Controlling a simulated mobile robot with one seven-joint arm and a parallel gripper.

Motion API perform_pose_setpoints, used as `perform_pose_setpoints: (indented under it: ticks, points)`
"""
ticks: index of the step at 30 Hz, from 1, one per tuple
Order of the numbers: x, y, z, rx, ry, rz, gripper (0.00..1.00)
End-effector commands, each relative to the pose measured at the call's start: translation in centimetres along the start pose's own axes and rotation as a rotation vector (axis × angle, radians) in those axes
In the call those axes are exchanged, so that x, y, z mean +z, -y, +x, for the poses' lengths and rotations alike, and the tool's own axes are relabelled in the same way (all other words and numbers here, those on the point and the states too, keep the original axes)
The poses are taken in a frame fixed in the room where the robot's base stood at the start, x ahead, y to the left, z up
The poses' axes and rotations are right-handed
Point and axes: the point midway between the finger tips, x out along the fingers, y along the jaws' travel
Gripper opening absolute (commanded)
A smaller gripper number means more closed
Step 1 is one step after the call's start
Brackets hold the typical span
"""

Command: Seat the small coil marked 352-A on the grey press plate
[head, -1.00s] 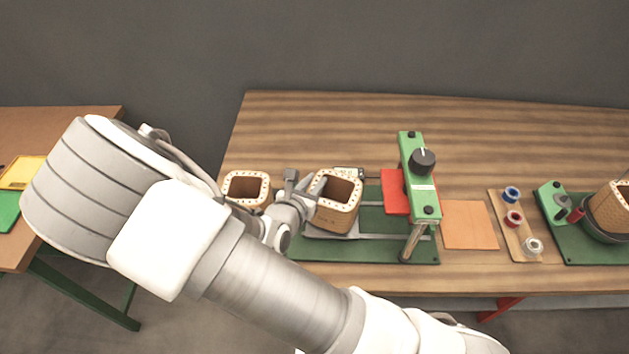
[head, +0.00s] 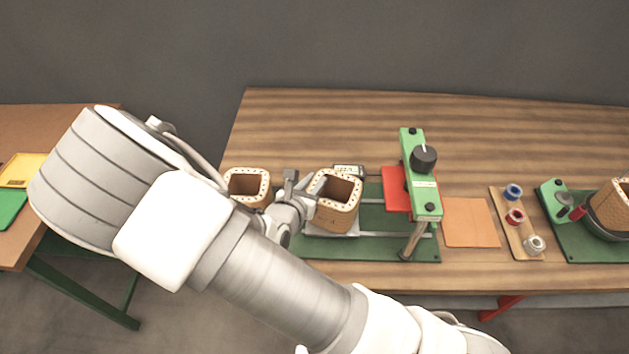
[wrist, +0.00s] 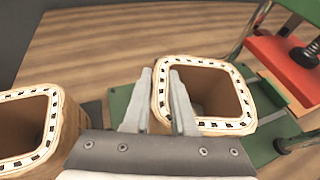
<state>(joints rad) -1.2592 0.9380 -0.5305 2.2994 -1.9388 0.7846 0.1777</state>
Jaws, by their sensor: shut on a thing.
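A small tan coil (head: 335,211) with a square opening and a pale dotted rim is upright at the left end of the press. It is on or just above the grey press plate (head: 346,234); I cannot tell whether its underside touches. Its marking is too small to read. My gripper (head: 314,188) is shut on the coil's left wall. In the wrist view, the two fingers of my gripper (wrist: 160,84) straddle the near left wall of the coil (wrist: 222,70). The coil hides most of the plate.
A second similar coil (head: 247,187) stands left of the gripper and close to it. The green press frame (head: 421,180) and red block (head: 395,188) are to the right. An orange sheet (head: 469,223), a spool strip (head: 507,233) and another green fixture (head: 583,240) lie farther right. The table's back is clear.

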Motion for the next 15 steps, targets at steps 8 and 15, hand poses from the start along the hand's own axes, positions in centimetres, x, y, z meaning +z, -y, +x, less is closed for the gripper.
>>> perform_pose_setpoints:
  ticks: [8, 15]
  points:
    - [0.08, -0.01, -0.01, 0.000, 0.002, 0.000, 0.60]
    - [-0.09, 0.00, -0.04, 0.000, -0.002, 0.000, 0.60]
